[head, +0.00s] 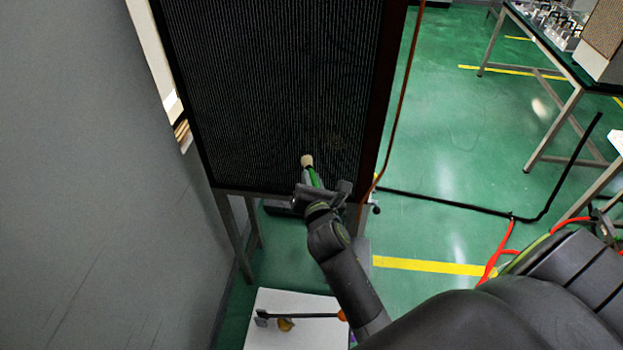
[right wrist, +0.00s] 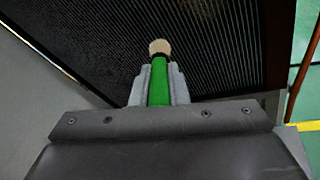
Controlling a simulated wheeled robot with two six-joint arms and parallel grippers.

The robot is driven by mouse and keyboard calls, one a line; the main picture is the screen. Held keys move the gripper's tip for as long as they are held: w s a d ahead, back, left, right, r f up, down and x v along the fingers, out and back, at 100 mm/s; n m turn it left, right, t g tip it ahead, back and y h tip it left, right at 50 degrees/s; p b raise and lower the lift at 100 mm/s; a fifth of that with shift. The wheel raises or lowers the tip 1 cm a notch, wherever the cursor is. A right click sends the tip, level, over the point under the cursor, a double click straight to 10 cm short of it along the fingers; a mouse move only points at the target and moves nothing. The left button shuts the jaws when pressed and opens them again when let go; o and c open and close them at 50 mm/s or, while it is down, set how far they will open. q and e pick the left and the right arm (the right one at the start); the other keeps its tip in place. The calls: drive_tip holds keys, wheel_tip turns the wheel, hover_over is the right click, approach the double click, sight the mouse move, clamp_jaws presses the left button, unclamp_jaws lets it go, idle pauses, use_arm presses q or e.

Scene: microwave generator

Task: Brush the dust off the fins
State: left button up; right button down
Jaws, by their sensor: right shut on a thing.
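The fins (head: 265,80) are a large black panel of fine ridges in a dark frame, filling the upper middle of the head view. In the right wrist view the fins (right wrist: 215,50) fill the background. My right gripper (head: 312,182) is shut on a brush with a green handle (right wrist: 159,85) and pale round bristles (head: 307,161). The bristles point at the lower part of the fins; I cannot tell whether they touch. A faint brownish dust patch (head: 335,141) shows on the fins to the right of the bristles. My left gripper is not in view.
A grey wall (head: 80,200) stands close on the left. A white surface (head: 290,335) below holds a black tool with an orange end (head: 300,315) and a small yellowish thing. A brown cable (head: 405,80) hangs right of the panel. Green floor and tables lie to the right.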

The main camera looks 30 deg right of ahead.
sight(314, 170)
drive_tip(key=shift+w+d, duration=0.3)
drive_tip(key=shift+w, duration=0.1)
drive_tip(key=shift+w+d+b, duration=0.75)
drive_tip(key=shift+w+d, duration=0.1)
drive_tip(key=shift+w, duration=0.2)
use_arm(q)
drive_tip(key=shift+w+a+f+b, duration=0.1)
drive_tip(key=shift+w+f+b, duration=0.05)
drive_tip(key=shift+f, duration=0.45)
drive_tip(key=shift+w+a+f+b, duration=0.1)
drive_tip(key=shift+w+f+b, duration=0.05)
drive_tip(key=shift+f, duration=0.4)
use_arm(e)
drive_tip(key=shift+w+d, duration=0.5)
drive_tip(key=shift+w, duration=0.2)
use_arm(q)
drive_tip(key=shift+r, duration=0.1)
use_arm(e)
drive_tip(key=shift+w+d, duration=0.4)
drive_tip(key=shift+w, duration=0.1)
use_arm(q)
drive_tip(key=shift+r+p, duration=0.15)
drive_tip(key=shift+p, duration=0.15)
use_arm(e)
drive_tip(key=shift+s+d+r, duration=0.1)
